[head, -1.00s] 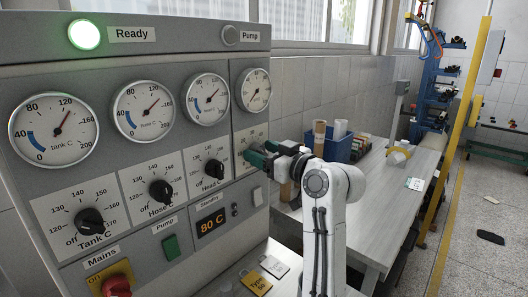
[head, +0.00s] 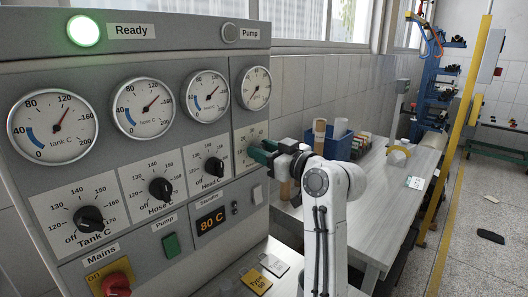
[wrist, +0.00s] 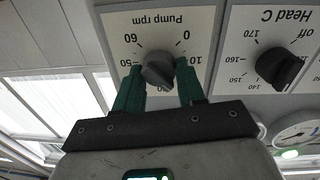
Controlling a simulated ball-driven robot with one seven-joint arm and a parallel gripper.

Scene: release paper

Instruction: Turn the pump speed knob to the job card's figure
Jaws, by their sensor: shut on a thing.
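The grey pump speed knob (wrist: 158,70) sits on a white dial plate labelled "Pump rpm" (wrist: 160,21), upside down in the wrist view. Figures 0, 10, 50 and 60 show around it; the pointer's exact setting is hard to tell. My gripper (head: 254,154) has its green fingers on either side of the knob, shut on it. In the head view the fingers and arm hide most of this knob. A yellow card (head: 256,281) with dark print, seemingly ending in 50, lies below the panel; I cannot tell whether it is the job card.
The Head C knob (head: 213,168) is beside the pump dial, with Hose C (head: 161,189) and Tank C (head: 89,219) knobs further left. The green Ready lamp (head: 84,31) is lit; the Pump lamp (head: 229,34) is dark. A bench (head: 395,200) stands right.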

